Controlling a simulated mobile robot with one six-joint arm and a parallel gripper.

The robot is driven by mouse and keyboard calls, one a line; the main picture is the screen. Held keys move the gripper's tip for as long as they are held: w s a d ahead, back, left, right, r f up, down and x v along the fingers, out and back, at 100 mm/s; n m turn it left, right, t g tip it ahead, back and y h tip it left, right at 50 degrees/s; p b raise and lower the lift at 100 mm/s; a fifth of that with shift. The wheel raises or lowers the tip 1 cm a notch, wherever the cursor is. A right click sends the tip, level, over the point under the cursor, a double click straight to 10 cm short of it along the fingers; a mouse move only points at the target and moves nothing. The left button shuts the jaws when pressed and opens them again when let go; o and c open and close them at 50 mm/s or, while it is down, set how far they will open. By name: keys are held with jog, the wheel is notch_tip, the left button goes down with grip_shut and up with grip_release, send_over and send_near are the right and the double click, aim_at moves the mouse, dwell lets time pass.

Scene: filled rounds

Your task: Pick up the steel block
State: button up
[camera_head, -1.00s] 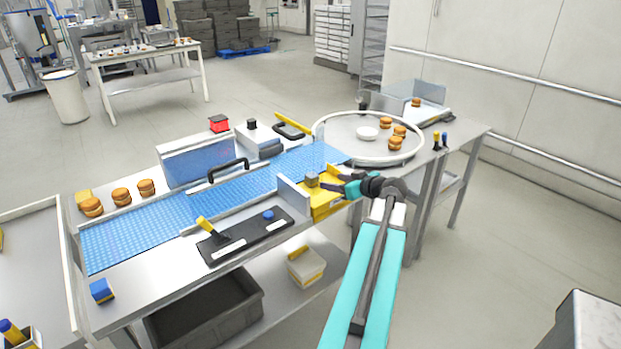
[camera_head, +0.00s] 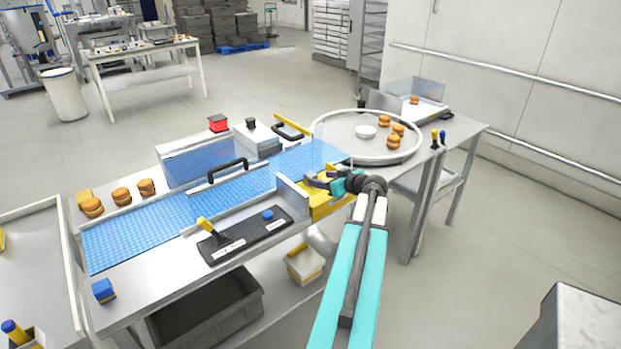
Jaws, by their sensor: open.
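The steel block is a small grey cube on the yellow holder (camera_head: 328,207) at the right end of the blue conveyor. Now it is mostly hidden behind my gripper, and I cannot pick out its outline clearly. My gripper (camera_head: 317,181) is open, with its dark fingers over the yellow holder, at the block's place. I cannot tell whether the fingers touch the block. My teal arm reaches in from the lower right.
A grey upright plate (camera_head: 291,195) stands just left of my gripper. The blue belt (camera_head: 150,222) runs left. A round turntable (camera_head: 345,155) with filled rounds and a white bowl stands behind.

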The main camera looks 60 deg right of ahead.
jog(key=shift+p+x, duration=0.35)
jog(key=shift+x, duration=1.15)
jog(key=shift+w, duration=0.1)
jog(key=shift+p+x, duration=1.3)
jog(key=shift+x, duration=0.3)
jog(key=shift+p+x, duration=0.35)
jog(key=shift+x, duration=0.55)
jog(key=shift+d, duration=0.1)
grip_shut()
jog(key=shift+r, duration=0.1)
notch_tip(320, 180, up, 28)
jog(key=b, duration=0.7)
